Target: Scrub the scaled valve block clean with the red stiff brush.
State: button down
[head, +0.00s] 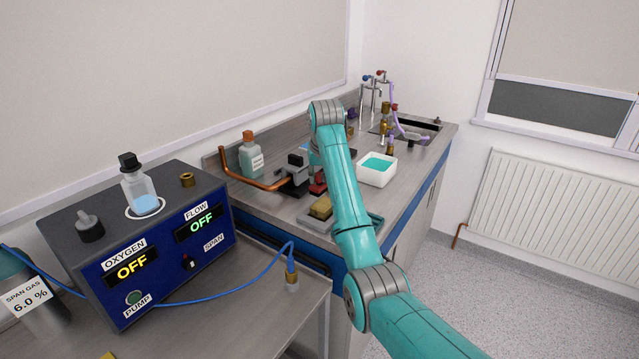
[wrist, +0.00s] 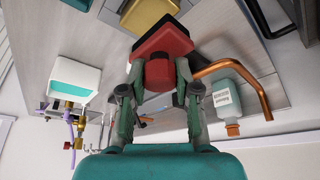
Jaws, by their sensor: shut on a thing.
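The red brush (wrist: 165,38) is gripped in the wrist view, its narrow red grip between my two fingers and its wider head pointing away from me. My gripper (wrist: 158,76) is shut on it. In the head view a bit of the red brush (head: 318,187) shows left of my arm, and the fingers are hidden behind the arm. The grey valve block (head: 292,172) sits at the end of a copper pipe, just left of the brush. I cannot tell whether brush and block touch. In the wrist view the block is not clearly visible.
A copper pipe (head: 240,178) and a labelled bottle (head: 251,156) stand left of the block. A yellow block (head: 321,208) lies in front, a white basin of teal liquid (head: 377,168) to the right. Glassware and a sink are farther back. The blue analyser (head: 140,240) is at front left.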

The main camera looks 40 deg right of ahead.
jog(key=shift+r, duration=0.3)
jog(key=shift+r, duration=1.35)
